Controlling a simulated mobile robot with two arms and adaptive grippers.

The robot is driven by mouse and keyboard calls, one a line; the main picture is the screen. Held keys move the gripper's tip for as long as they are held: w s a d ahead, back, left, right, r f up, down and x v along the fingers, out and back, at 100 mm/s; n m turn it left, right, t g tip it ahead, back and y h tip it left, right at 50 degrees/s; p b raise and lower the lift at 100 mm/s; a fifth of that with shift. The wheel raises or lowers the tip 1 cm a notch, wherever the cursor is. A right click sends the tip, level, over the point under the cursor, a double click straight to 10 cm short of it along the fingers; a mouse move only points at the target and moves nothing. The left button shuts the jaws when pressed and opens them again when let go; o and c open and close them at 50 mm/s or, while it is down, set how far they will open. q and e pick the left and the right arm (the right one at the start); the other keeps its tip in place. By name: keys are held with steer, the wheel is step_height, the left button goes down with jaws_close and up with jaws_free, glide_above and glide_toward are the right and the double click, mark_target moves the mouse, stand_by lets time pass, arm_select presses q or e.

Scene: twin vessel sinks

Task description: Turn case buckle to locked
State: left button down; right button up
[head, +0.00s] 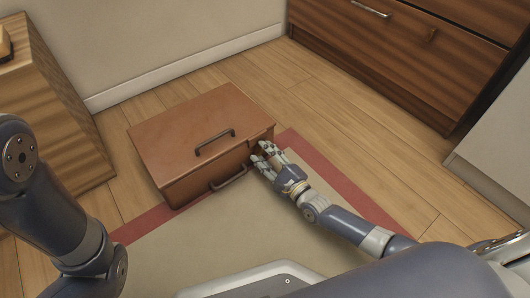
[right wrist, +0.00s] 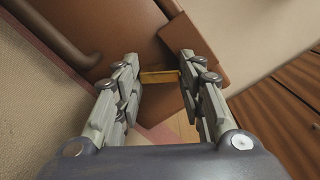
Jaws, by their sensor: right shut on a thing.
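A brown case (head: 190,125) lies on the floor, with a dark handle (head: 215,142) on its lid and another (head: 229,178) on its front side. My right gripper (head: 262,155) is at the case's right front corner, below a small brown flap. In the right wrist view its two fingers (right wrist: 159,66) stand on either side of a narrow brass-coloured strip, which looks like the case buckle (right wrist: 159,77). The gripper is shut on it. The buckle is mostly hidden by the fingers in the head view. My left arm shows at the left, but its gripper is out of frame.
The case sits partly on a beige rug (head: 200,235) with a red border. A wooden cabinet (head: 45,110) stands at the left and a dark drawer unit (head: 400,60) at the back right. Wooden floor is clear between the case and the drawer unit.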

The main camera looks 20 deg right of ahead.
steer(key=n+p, duration=0.1)
steer(key=n, duration=0.2)
steer(key=shift+n, duration=0.4)
steer(key=shift+n+p, duration=0.5)
steer(key=shift+n, duration=1.2)
steer(key=shift+f, duration=0.1)
steer(key=o, duration=1)
steer(key=shift+o, duration=0.2)
steer(key=shift+s, duration=0.1)
steer(key=v, duration=1.2)
